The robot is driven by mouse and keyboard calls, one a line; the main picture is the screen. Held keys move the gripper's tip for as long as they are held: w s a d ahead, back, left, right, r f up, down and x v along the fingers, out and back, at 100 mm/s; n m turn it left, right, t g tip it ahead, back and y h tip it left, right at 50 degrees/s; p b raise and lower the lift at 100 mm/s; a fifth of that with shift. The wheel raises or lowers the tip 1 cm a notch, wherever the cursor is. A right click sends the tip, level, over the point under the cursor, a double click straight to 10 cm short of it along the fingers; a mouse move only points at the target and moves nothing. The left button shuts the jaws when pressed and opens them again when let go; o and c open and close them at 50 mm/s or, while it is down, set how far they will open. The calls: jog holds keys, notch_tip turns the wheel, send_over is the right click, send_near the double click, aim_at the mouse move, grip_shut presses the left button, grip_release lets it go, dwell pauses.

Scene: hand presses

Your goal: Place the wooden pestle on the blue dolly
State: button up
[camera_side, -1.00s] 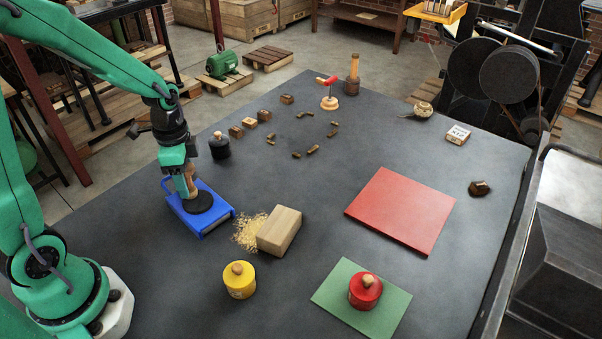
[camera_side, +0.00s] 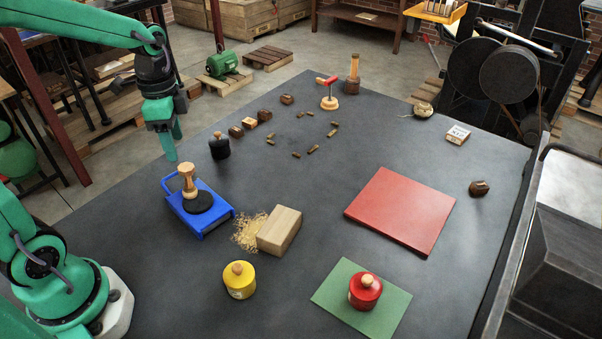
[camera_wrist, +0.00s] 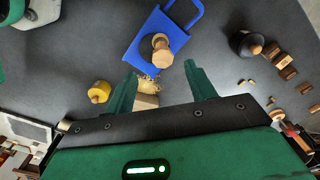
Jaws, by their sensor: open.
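The wooden pestle (camera_side: 188,182) stands upright on a dark round base (camera_side: 198,203), which rests on the blue dolly (camera_side: 215,220). The pestle also shows from above in the wrist view (camera_wrist: 161,52), over the blue dolly (camera_wrist: 146,30). My gripper (camera_side: 172,147) is open and empty, raised above and apart from the pestle, slightly to its left and farther back. In the wrist view my two green fingers (camera_wrist: 158,78) are spread wide with nothing held between them.
A black lidded pot (camera_side: 220,149) stands behind the dolly. A wooden block (camera_side: 279,231) and a pile of shavings (camera_side: 249,232) lie to its right. A yellow pot (camera_side: 239,280) stands in front. A red board (camera_side: 401,210) and a green mat (camera_side: 335,290) with a red pot (camera_side: 365,291) lie farther right.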

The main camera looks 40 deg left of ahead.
jog(key=shift+r, duration=0.95)
jog(key=s+d+r+n+t, duration=0.4)
jog(key=s+d+n+t, duration=0.1)
jog(key=s+n, duration=0.3)
jog(key=shift+s+d+r+n+t, duration=0.3)
jog(key=shift+s+d+r+n, duration=0.1)
jog(key=shift+n, duration=0.1)
